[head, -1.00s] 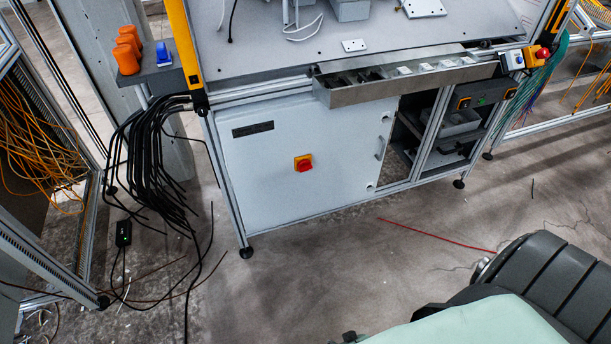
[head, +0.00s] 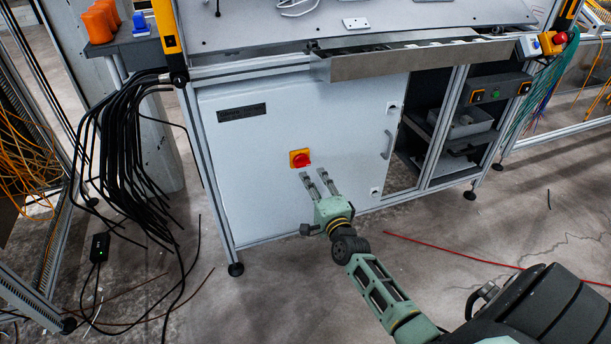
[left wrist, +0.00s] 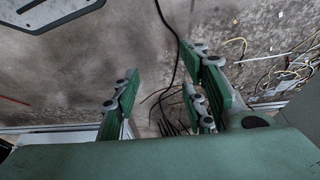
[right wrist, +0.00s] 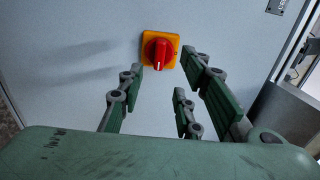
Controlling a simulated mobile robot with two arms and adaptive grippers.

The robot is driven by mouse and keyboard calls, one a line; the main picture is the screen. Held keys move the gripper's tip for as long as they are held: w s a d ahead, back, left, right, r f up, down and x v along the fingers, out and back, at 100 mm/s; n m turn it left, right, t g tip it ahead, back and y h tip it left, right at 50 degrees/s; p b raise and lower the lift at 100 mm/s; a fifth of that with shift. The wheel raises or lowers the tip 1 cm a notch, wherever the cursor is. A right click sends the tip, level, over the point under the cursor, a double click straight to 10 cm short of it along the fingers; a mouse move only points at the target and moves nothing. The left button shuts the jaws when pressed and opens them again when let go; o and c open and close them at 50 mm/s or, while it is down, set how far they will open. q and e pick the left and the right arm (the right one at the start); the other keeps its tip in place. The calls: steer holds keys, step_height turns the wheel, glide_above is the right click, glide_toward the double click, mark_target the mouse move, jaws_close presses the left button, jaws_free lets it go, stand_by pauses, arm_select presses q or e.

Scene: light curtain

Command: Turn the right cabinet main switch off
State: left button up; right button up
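The main switch (head: 300,159) is a red rotary knob on a yellow square plate. It sits on the light grey cabinet door (head: 260,190). My right gripper (head: 317,177) is open and empty just below the switch in the head view, apart from the knob. In the right wrist view its fingers (right wrist: 165,85) are spread. My left gripper (left wrist: 165,85) is open and empty above the floor, and is out of the head view.
A metal tray (head: 400,62) juts out above the cabinet door. Black cables (head: 125,150) hang left of the cabinet. A door handle (head: 387,145) is on the right side. A red cable (head: 450,250) lies on the floor.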

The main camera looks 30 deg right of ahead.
mark_target(304, 166)
steer(key=b+x, duration=0.1)
steer(key=x, duration=0.5)
steer(key=shift+w+b, duration=0.1)
steer(key=shift+b, duration=0.25)
arm_select(q)
steer(key=shift+s+r, duration=0.4)
steer(key=shift+r, duration=0.25)
arm_select(e)
steer(key=shift+w+d, duration=0.1)
steer(key=shift+w, duration=0.5)
steer(key=shift+c, duration=0.4)
jaws_close()
